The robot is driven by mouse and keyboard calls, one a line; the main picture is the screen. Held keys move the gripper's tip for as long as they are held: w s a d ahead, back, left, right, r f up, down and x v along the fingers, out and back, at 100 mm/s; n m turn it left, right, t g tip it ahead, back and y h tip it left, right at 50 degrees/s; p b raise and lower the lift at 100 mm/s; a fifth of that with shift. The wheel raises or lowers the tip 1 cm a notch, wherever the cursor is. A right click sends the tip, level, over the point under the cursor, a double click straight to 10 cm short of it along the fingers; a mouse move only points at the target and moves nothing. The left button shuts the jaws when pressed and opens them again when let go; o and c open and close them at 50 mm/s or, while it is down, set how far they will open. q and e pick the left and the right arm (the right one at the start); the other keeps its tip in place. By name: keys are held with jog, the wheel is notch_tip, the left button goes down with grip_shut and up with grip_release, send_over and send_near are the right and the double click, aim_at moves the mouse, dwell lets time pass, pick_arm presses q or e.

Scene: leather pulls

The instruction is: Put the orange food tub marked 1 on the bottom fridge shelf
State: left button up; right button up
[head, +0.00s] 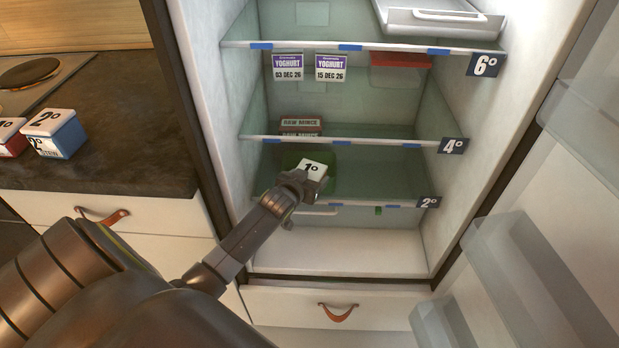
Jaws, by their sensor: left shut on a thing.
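My left gripper (300,181) is shut on a tub with a white lid marked 1 (312,168). The tub's sides are mostly hidden by the gripper, so I cannot tell their colour. Gripper and tub are inside the open fridge, between the shelf labelled 4° (355,142) and the bottom shelf labelled 2° (385,190). I cannot tell whether the tub touches the bottom shelf. My right gripper is not in view.
Raw mince packs (300,125) sit on the 4° shelf, above the held tub. Yoghurt labels (331,67) hang below the 6° shelf. A blue tub marked 2 (58,134) and a red tub (10,137) stand on the dark counter. The bottom shelf's right side looks clear.

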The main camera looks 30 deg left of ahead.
pick_arm(q)
jog(key=shift+f, duration=0.1)
jog(key=o, duration=1.1)
jog(key=shift+s, duration=0.1)
jog(key=p+v, duration=0.1)
jog(key=v, duration=1.1)
jog(key=shift+p, duration=0.4)
